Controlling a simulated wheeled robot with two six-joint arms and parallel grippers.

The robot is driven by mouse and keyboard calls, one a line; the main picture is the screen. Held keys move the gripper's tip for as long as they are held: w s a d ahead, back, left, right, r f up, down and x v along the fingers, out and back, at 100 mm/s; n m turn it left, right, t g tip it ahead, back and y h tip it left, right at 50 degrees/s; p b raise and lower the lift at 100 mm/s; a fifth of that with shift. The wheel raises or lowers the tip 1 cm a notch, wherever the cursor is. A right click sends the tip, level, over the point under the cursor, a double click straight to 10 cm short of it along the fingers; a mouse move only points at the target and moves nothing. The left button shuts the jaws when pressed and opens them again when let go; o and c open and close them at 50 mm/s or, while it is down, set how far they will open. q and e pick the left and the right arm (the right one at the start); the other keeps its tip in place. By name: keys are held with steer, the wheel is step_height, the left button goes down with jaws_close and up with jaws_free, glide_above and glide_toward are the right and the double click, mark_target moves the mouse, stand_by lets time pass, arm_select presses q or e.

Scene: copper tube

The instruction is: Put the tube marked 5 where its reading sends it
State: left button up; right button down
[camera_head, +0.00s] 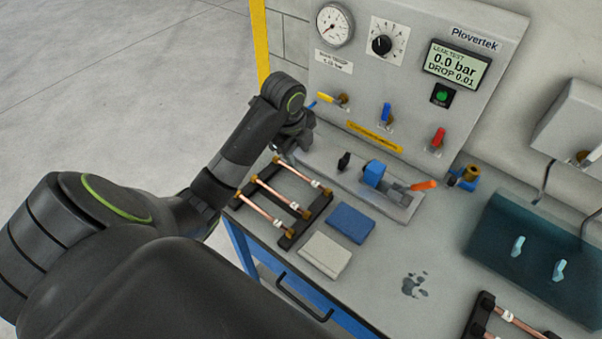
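Several copper tubes (275,190) with brass ends and small white tags lie across a dark rack (319,212) at the left of the bench; the tag numbers are too small to read. Part of another rack (486,303) with a tagged copper tube (517,322) shows at the lower right. The leak test display (456,64) reads 0.0 bar, DROP 0.01. My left gripper (291,143) is beside the panel's lower left, just beyond the tube rack; its fingers are too dark and small to tell open from shut. My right gripper is not in view.
A test fixture (405,204) with a blue clamp (373,172) and orange-tipped handle stands before the panel. Yellow (325,97), blue (386,111) and red (439,135) valve levers stick out.

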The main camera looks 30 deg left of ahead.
arm_select(q)
steer(key=b, duration=0.6)
glide_above(302, 175)
steer(key=s, duration=0.2)
step_height(302, 175, down, 6)
steer(key=shift+w+d+f+p, duration=0.25)
steer(key=shift+w+f+p, duration=0.05)
steer(key=shift+f+p, duration=0.25)
steer(key=f, duration=0.1)
steer(key=w+f+p, duration=0.1)
steer(key=f, duration=0.1)
steer(key=shift+a+f, duration=0.15)
steer(key=shift+a, duration=0.05)
steer(key=shift+f, duration=0.45)
jaws_close()
